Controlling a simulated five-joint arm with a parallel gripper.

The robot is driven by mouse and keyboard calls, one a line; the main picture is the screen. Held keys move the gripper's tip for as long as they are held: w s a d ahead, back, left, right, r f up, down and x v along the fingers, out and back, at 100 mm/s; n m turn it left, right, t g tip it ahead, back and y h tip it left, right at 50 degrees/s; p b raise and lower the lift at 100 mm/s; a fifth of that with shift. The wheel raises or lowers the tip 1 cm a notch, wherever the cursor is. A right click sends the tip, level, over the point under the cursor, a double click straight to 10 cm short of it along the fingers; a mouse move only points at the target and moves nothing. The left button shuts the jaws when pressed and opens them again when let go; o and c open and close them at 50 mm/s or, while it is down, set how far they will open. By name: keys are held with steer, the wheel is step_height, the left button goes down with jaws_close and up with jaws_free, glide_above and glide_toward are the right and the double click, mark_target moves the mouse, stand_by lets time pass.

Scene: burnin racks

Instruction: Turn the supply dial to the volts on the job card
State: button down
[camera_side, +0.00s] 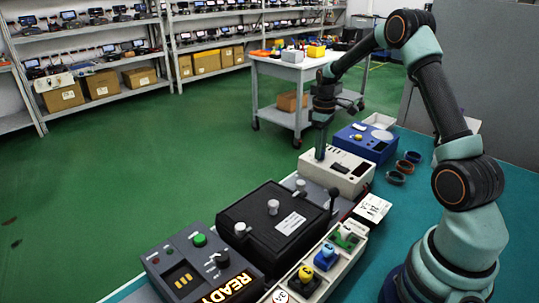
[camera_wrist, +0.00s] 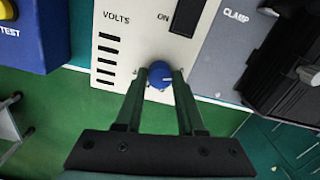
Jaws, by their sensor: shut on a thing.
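The cream supply box (camera_side: 352,182) stands on the bench in the side view. Its face (camera_wrist: 117,44) fills the middle of the wrist view, with the word VOLTS, several dark slots and the word ON beside a dark panel. My gripper (camera_side: 320,152) points down onto the box. In the wrist view my gripper (camera_wrist: 160,82) has its two fingers closed on either side of the blue supply dial (camera_wrist: 159,74). The dial's setting and any volts reading cannot be made out. A white card (camera_side: 373,207) with small print, possibly the job card, lies near the box; its text is unreadable.
A blue TEST unit (camera_side: 362,144) stands beyond the supply box. A black-lidded clamp box (camera_side: 272,222) with levers is on the near side. A READY unit (camera_side: 203,266) and a tray of colored parts (camera_side: 318,262) are nearer. Several rings (camera_side: 401,170) lie on the teal bench.

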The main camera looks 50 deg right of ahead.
steer(key=shift+m, duration=0.3)
steer(key=m, duration=0.6)
steer(key=shift+d+r, duration=0.1)
steer(key=shift+d, duration=0.05)
steer(key=m, duration=0.6)
steer(key=shift+m+t, duration=0.4)
steer(key=m, duration=1.1)
steer(key=shift+m, duration=1)
steer(key=shift+a+m, duration=0.25)
steer(key=shift+m, duration=0.05)
steer(key=c, duration=0.5)
jaws_free()
